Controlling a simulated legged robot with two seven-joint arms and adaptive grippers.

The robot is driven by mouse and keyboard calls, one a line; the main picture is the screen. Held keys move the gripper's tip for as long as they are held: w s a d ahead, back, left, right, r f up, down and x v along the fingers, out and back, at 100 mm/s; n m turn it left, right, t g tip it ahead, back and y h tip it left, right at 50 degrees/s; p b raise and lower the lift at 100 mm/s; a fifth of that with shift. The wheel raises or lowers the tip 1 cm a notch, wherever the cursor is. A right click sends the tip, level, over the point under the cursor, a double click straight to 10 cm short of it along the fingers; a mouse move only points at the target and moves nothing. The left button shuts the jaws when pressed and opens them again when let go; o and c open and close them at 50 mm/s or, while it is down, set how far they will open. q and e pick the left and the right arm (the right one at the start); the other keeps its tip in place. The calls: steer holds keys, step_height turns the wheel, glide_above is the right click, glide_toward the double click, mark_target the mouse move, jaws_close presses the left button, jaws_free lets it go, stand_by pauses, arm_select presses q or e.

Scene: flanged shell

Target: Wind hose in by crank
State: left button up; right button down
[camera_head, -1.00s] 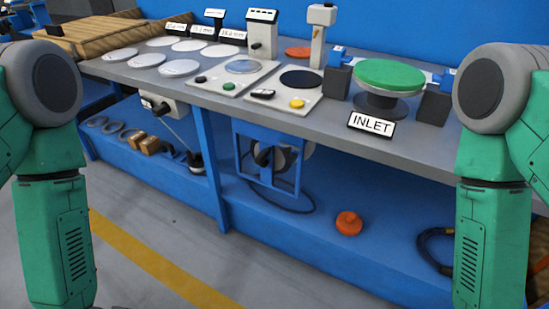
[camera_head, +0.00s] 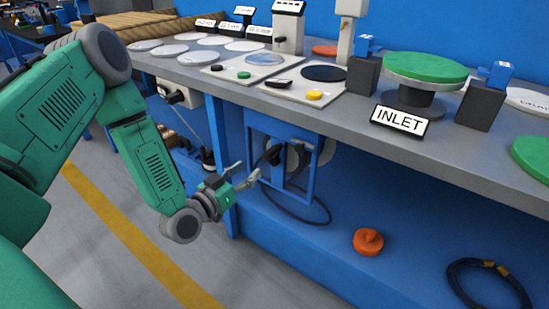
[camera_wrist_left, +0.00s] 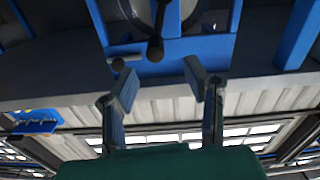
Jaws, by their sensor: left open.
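The hose reel (camera_head: 300,152) is a grey disc with a black centre, in a blue frame (camera_head: 289,196) under the bench. A dark hose (camera_head: 312,221) hangs in a loop below it onto the blue shelf. My left gripper (camera_head: 246,174) is open and empty, just left of the frame. In the left wrist view the open fingers (camera_wrist_left: 160,82) point at the lower part of the reel. A dark crank handle with a rounded end (camera_wrist_left: 155,47) shows ahead of them, apart from both fingers. My right gripper is not in view.
The grey bench top (camera_head: 410,150) overhangs the reel. A blue bench leg (camera_head: 220,150) stands close to the gripper. An orange knobbed object (camera_head: 367,242) and a coiled dark cable (camera_head: 455,272) lie on the shelf, to the right. Floor in front is clear.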

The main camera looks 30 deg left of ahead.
mark_target(267, 160)
arm_select(q)
steer(key=w, duration=0.2)
steer(key=w+d+b, duration=0.1)
steer(key=w, duration=0.1)
steer(key=w+d, duration=0.1)
steer(key=shift+w+r, duration=0.15)
steer(key=shift+w, duration=0.25)
steer(key=w, duration=0.1)
steer(key=w+b, duration=0.1)
steer(key=w, duration=0.1)
steer(key=shift+w+a, duration=0.1)
steer(key=shift+a, duration=0.2)
steer(key=shift+w+a, duration=0.25)
steer(key=shift+w, duration=0.05)
steer(key=shift+d, duration=0.4)
steer(key=shift+c, duration=0.9)
jaws_close()
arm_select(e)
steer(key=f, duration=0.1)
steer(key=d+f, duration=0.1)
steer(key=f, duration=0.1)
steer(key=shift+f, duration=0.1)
